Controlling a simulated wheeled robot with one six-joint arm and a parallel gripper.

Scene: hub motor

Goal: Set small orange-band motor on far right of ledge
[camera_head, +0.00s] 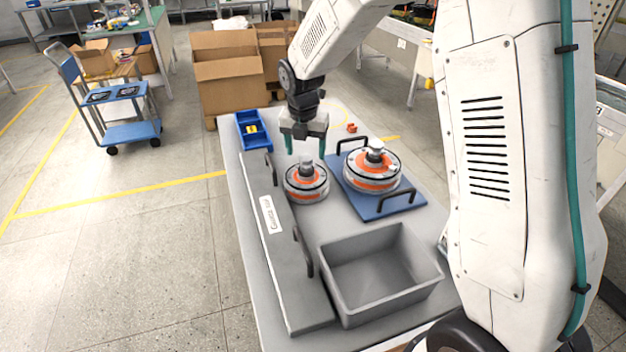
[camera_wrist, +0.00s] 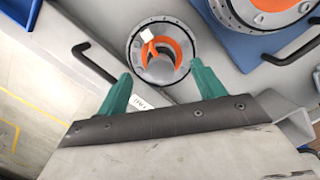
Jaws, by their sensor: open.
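The small orange-band motor (camera_head: 306,184) stands upright on the grey table, right beside the ledge. It also shows in the wrist view (camera_wrist: 160,52), its grey top knob between my fingertips in the picture. My gripper (camera_head: 305,147) is open and empty, its green fingers pointing down above the motor's knob. The fingers also show in the wrist view (camera_wrist: 163,85). The ledge (camera_head: 283,262) is a long raised grey plate with a white label and two black handles along the table's left side. Its top looks bare.
A larger orange-band motor (camera_head: 371,172) stands on a blue board (camera_head: 390,207) with black handles, right of the small one. An empty grey bin (camera_head: 362,298) sits at the near end. A blue tray (camera_head: 240,131) and a small orange part (camera_head: 352,127) lie at the far end.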

